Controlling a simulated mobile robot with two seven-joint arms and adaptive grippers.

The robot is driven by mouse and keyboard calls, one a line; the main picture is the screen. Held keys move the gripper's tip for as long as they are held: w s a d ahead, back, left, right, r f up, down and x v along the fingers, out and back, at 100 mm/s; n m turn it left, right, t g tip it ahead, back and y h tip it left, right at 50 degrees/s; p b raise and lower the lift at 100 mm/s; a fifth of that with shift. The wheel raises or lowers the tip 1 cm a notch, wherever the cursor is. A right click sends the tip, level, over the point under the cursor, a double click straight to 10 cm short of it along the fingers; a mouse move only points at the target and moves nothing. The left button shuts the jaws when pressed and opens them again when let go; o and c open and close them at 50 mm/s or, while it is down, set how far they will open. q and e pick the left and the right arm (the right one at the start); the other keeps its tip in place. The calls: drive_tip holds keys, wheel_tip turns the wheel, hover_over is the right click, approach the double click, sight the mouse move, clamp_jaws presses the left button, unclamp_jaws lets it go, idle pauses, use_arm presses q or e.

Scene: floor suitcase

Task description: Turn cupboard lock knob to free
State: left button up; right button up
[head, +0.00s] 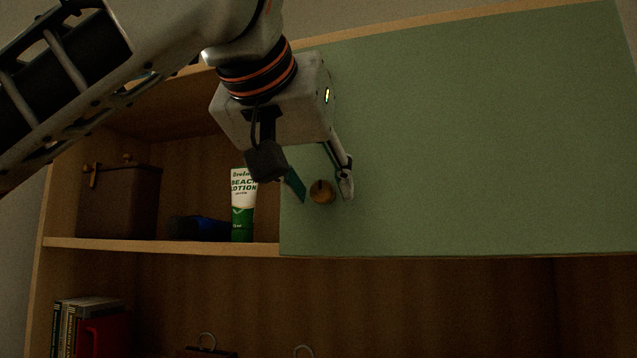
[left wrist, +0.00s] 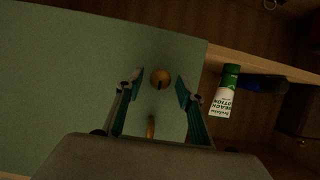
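The cupboard lock knob (head: 321,191) is a small round brass knob with a dark mark at its top edge. It sits near the lower left corner of the green cupboard door (head: 470,140). In the left wrist view the knob (left wrist: 160,77) shows between and just beyond the fingertips, with a dark slot on it. My left gripper (head: 322,192) is open, one finger on each side of the knob, and I see gaps between the fingers and the knob. A second brass piece (left wrist: 151,127) shows nearer my palm in the left wrist view. My right gripper is not in view.
The open shelf left of the door holds a beach lotion tube (head: 243,205), a dark blue item (head: 198,228) and a brown box (head: 118,202). Books (head: 85,325) stand on the shelf below.

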use_arm(q)
clamp_jaws()
drive_tip(key=shift+s+r, duration=0.1)
